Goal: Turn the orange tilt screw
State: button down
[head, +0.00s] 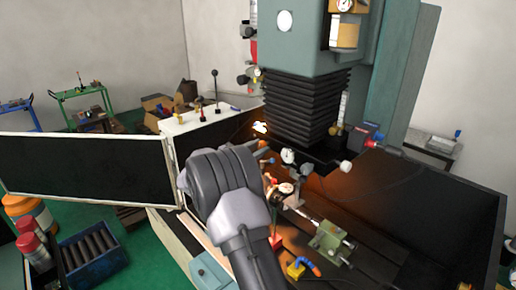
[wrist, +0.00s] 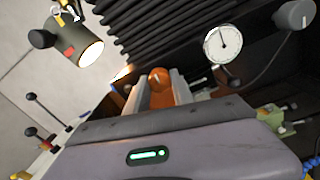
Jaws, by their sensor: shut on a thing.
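The orange tilt screw (wrist: 158,82) shows in the wrist view between the two pale fingers of my gripper (wrist: 160,90). The jaws are shut on it, one finger on each side, and its rounded end faces the camera. A dark mark shows on that end. In the head view my arm covers most of the gripper, and I cannot make out the screw clearly there.
A dial gauge (wrist: 222,45) hangs close to the right of the gripper, and a lamp (wrist: 80,47) is at upper left. Black bellows (head: 305,105) stand behind the work area. A green vise-like fixture (head: 330,240) sits on the machine bed to the right.

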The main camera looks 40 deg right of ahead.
jog(key=c, duration=1.1)
grip_release()
jog(key=s+a, duration=0.2)
jog(key=a, duration=1.5)
jog(key=shift+a, duration=0.2)
